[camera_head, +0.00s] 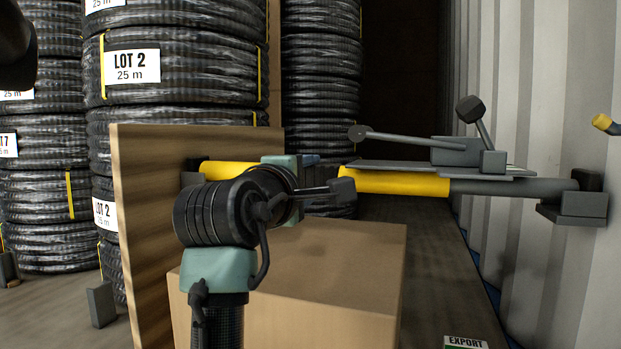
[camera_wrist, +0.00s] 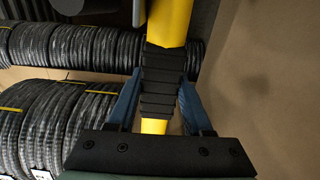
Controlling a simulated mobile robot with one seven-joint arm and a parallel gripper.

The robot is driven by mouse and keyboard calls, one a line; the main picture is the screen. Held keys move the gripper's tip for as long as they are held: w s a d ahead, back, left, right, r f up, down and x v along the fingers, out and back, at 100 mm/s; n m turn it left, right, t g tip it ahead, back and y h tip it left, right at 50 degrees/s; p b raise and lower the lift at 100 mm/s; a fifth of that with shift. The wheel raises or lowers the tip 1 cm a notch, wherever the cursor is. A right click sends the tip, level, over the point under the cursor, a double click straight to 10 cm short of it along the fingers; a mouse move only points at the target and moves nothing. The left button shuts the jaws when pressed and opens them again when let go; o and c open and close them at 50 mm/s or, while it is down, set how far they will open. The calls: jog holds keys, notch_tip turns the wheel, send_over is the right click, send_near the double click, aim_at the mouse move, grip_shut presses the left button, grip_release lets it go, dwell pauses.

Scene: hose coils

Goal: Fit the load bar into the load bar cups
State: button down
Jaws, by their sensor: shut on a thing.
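The load bar (camera_head: 400,181) is yellow with a grey right section and a grey lever ratchet on top. It lies nearly level across the head view. In the wrist view my gripper (camera_wrist: 160,100) is shut around the bar's black ribbed sleeve (camera_wrist: 162,80), one blue finger on each side. In the head view my gripper (camera_head: 297,162) is partly hidden behind my arm. A grey load bar cup (camera_head: 572,211) is on the right wall, with the bar's dark right end pad at or just above it. I cannot tell if it is seated. The bar's left end is partly hidden.
A cardboard box (camera_head: 350,265) stands below the bar, beside an upright wooden panel (camera_head: 146,230). Stacks of black hose coils (camera_head: 180,70) fill the left and back. The ribbed container wall (camera_head: 540,90) closes the right side. A yellow-tipped thing (camera_head: 605,124) juts in there.

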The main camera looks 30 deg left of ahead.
jog(key=shift+s+r, duration=0.1)
jog(key=shift+r, duration=0.15)
jog(key=shift+c, duration=1.2)
grip_release()
jog(key=shift+s+d, duration=0.1)
jog(key=shift+o, duration=1.2)
jog(key=shift+w+f, duration=0.2)
jog(key=shift+f, duration=0.2)
jog(key=shift+s+r, duration=0.15)
jog(key=shift+s+d, duration=0.15)
jog(key=shift+s, duration=0.45)
jog(key=shift+b+v, duration=0.5)
jog(key=shift+v, duration=1)
jog(key=shift+s, duration=0.15)
